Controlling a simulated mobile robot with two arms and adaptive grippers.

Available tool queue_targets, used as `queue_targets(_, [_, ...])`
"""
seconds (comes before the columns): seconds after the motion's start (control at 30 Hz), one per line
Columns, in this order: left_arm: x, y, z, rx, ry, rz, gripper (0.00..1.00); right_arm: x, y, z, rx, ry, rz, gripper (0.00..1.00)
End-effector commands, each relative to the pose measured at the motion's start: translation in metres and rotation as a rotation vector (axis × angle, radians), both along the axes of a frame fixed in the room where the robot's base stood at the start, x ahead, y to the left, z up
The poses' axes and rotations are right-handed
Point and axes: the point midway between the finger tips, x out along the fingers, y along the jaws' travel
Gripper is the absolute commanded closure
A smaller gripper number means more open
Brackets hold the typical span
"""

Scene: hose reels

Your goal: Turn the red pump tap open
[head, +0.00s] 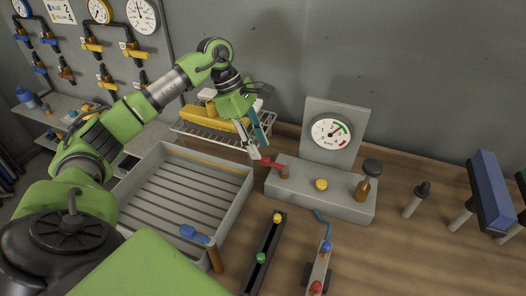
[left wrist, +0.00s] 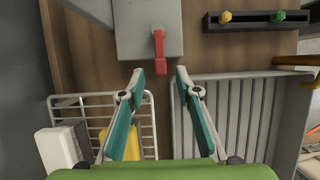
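The red pump tap (head: 271,163) is a red lever on a brass stem at the left end of the grey pump block (head: 333,203). In the left wrist view the red lever (left wrist: 159,48) points down the picture, toward my gripper. My left gripper (head: 257,145) is open and empty, with its fingertips close to the lever's free end. In the left wrist view the gripper (left wrist: 160,77) has one teal finger on each side of the lever's line, and the lever's end lies just ahead of the tips. I cannot tell any contact. My right gripper is out of view.
A round gauge (head: 332,132) stands behind the block, with a yellow knob (head: 321,184) and dark-topped plunger (head: 370,178) on it. A grey ribbed tray (head: 247,185) and wire rack (head: 184,127) lie left. A black rail (head: 262,262) is in front.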

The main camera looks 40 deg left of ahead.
Motion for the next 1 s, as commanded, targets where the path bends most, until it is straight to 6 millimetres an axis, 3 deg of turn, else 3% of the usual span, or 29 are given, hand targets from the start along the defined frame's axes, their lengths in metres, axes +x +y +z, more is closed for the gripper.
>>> queue_targets(0.3, [0.003,-0.014,-0.035,0.0,0.001,0.0,0.69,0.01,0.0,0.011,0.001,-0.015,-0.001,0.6])
queue_targets(0.63, [0.004,-0.015,-0.038,0.0,0.0,0.0,0.69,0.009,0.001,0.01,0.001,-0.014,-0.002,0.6])
queue_targets(0.73, [0.004,-0.015,-0.038,0.0,-0.001,0.0,0.95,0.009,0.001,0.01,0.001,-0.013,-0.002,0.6])
queue_targets(0.77, [0.004,-0.015,-0.038,0.0,-0.001,0.0,1.0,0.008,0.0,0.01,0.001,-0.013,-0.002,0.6])
queue_targets(1.0, [0.004,-0.016,-0.038,0.0,-0.001,0.003,1.0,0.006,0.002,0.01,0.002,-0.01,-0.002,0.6])
